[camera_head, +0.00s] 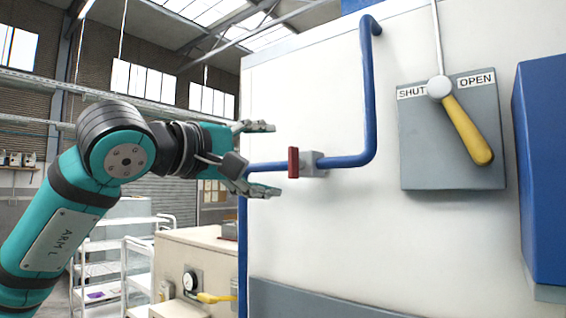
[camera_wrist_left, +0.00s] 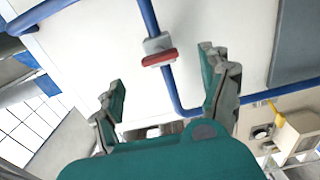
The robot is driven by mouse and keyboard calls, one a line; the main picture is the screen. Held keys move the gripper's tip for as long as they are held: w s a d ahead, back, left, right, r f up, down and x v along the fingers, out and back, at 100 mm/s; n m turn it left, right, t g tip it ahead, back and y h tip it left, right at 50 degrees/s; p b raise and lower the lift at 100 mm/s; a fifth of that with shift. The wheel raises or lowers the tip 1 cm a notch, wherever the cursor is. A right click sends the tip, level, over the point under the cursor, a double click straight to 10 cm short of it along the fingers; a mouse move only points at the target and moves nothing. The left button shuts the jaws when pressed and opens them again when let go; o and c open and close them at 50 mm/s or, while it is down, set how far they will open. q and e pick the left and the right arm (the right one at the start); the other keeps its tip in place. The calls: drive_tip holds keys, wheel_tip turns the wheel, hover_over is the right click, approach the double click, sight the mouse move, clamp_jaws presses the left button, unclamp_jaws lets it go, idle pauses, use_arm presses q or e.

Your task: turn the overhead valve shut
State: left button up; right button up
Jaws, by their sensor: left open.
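A red handle (camera_head: 293,162) sits on a grey valve body (camera_head: 312,163) in a blue pipe (camera_head: 345,161) in front of a white wall. The handle stands upright, across the pipe. My left gripper (camera_head: 274,160) is open and empty, just left of the handle. In the left wrist view, the red handle (camera_wrist_left: 159,58) shows between the open fingers (camera_wrist_left: 164,68), apparently beyond their tips. A yellow lever (camera_head: 467,130) hangs from a round hub on a grey panel (camera_head: 430,155) marked SHUT and OPEN. It slants down to the right, below the OPEN label. My right gripper is not in view.
The blue pipe bends upward right of the red handle, and another length (camera_head: 242,240) drops on the left. A blue box (camera_head: 545,170) stands out at the far right. Below is a beige cabinet (camera_head: 205,260) with a gauge and yellow lever. White shelves (camera_head: 105,255) stand lower left.

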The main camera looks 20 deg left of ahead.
use_arm(q)
drive_tip(key=v, duration=0.5)
drive_tip(key=shift+s, duration=0.1)
